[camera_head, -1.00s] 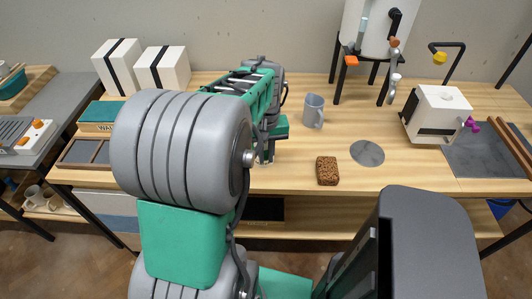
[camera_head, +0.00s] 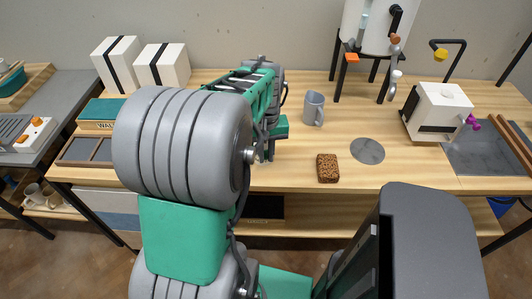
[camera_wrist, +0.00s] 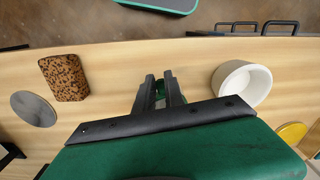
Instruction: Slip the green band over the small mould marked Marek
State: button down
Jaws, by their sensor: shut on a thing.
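My gripper (camera_wrist: 160,92) is over the wooden table in the wrist view, its two dark fingers close together. A small green piece (camera_wrist: 160,88) shows between them; it looks like the green band, mostly hidden by the fingers. A white round hollow vessel (camera_wrist: 243,84) stands to the right of the fingers, apart from them. No name can be read on it. In the head view my arm hides the fingers and what they hold. Two white blocks with black bands, a left one (camera_head: 107,66) and a right one (camera_head: 153,68), stand at the table's back left. I see no Marek mark.
A speckled brown block (camera_head: 328,168), a grey disc (camera_head: 367,151) and a grey mug (camera_head: 313,108) are on the table, right of my arm. A teal box (camera_head: 100,112) stands left. A white machine (camera_head: 440,109) stands right. A yellow disc (camera_wrist: 292,133) is below the vessel.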

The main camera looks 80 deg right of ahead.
jog(key=c, duration=1.3)
grip_release()
jog(key=shift+c, duration=0.2)
notch_tip(320, 180, up, 9)
jog(key=p, duration=0.6)
jog(key=shift+p, duration=0.4)
